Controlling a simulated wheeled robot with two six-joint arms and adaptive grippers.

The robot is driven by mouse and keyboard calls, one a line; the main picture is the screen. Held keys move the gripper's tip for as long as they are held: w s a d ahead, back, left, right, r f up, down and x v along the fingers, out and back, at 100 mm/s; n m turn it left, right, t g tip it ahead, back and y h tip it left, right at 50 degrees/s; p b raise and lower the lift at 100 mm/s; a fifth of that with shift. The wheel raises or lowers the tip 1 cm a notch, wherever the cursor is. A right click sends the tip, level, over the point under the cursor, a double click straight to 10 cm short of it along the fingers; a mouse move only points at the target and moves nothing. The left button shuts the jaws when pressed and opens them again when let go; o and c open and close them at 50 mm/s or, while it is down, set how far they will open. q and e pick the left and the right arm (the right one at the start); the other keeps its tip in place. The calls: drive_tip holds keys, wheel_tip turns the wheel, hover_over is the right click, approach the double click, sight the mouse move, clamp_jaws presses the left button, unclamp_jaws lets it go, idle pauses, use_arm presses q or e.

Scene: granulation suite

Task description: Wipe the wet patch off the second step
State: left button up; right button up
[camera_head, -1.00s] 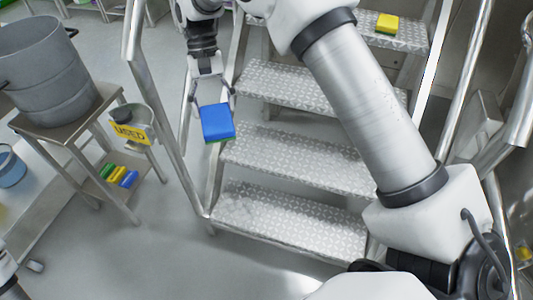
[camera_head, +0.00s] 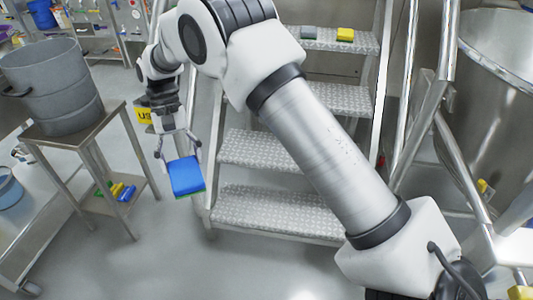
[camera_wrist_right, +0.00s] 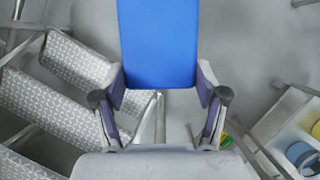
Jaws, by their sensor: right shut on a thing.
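My right gripper (camera_head: 178,160) is shut on a blue sponge (camera_head: 187,176) with a green underside. It holds the sponge in the air left of the metal stairs, apart from the treads. The sponge (camera_wrist_right: 158,40) also fills the upper middle of the wrist view, between the fingers (camera_wrist_right: 160,95). The bottom step (camera_head: 275,212) and the second step (camera_head: 262,150) have patterned treads. My right arm covers their right parts. I cannot make out a wet patch on the visible parts of either step. My left gripper is not in view.
A stand (camera_head: 80,137) with a grey pot (camera_head: 52,90) is at left, near a USED label (camera_head: 145,115). Several sponges lie on its lower shelf. Steel handrails flank the stairs.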

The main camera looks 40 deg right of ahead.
drive_tip(key=shift+s+a+r+p, duration=0.1)
drive_tip(key=shift+s+r+p, duration=0.2)
drive_tip(key=shift+s, duration=0.1)
drive_tip(key=s+a+r+p, duration=0.1)
drive_tip(key=s, duration=0.2)
drive_tip(key=s+a+r+p, duration=0.1)
drive_tip(key=s+p, duration=0.1)
drive_tip(key=s, duration=0.1)
drive_tip(key=s+a+r+p, duration=0.1)
drive_tip(key=s, duration=0.1)
drive_tip(key=shift+s+r+p, duration=0.25)
drive_tip(key=shift+s+p, duration=0.05)
drive_tip(key=shift+s, duration=0.1)
drive_tip(key=shift+f, duration=0.1)
